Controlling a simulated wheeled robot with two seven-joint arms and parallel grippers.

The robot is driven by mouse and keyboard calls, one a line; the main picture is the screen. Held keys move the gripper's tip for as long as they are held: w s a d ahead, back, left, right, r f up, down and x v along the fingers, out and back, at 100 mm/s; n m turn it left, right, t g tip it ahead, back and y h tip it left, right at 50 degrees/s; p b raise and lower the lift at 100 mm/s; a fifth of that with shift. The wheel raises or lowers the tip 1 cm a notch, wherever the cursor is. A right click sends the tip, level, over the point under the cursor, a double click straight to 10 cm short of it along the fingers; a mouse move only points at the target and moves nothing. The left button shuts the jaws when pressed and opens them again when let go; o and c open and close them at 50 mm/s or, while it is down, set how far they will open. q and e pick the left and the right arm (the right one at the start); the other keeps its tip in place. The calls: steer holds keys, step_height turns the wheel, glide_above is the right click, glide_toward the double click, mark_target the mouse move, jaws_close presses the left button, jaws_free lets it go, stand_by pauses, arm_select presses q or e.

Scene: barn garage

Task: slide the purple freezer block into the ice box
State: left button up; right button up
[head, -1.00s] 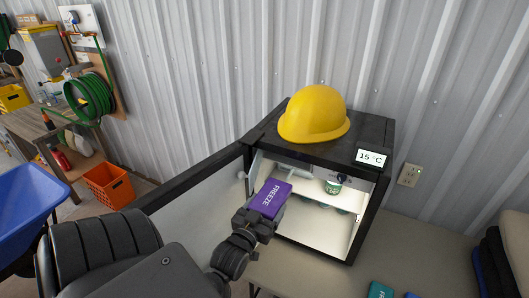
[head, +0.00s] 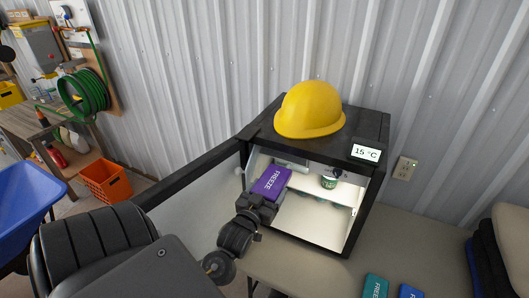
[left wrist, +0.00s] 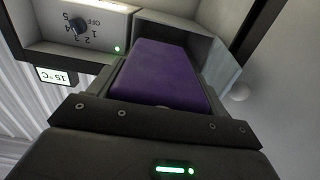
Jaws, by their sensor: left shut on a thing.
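The purple freezer block (head: 271,183), marked FREEZE, is in my left gripper (head: 262,200) at the open front of the ice box (head: 350,215). The gripper is shut on its near end. In the left wrist view the block (left wrist: 163,75) points toward a grey, open-fronted compartment (left wrist: 190,42) at the top of the box, beside a dial panel (left wrist: 85,24). I cannot tell how far its far end is inside. The box door (head: 195,195) stands open to the left. My right gripper is not in view.
A yellow hard hat (head: 310,108) sits on the box, beside a 15 °C display (head: 365,153). Teal (head: 376,286) and blue (head: 410,291) blocks lie on the table (head: 400,240) at front right.

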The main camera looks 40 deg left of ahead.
arm_select(q)
steer(key=shift+w+a, duration=0.2)
steer(key=shift+w, duration=0.45)
steer(key=shift+b+x, duration=0.6)
steer(key=shift+x, duration=0.95)
steer(key=b, duration=0.5)
glide_toward(292, 159)
steer(key=shift+w+a+r, duration=0.85)
steer(key=shift+w+r, duration=0.45)
steer(key=shift+w, duration=0.75)
steer(key=shift+f+b+x, duration=0.2)
steer(key=shift+b+x, duration=0.4)
steer(key=shift+x, duration=0.85)
steer(key=shift+f+b+x, duration=0.15)
steer(key=shift+b+x, duration=0.4)
steer(key=shift+x, duration=0.95)
steer(key=o, duration=1.4)
steer(key=shift+d+f, duration=0.1)
steer(key=shift+f, duration=0.1)
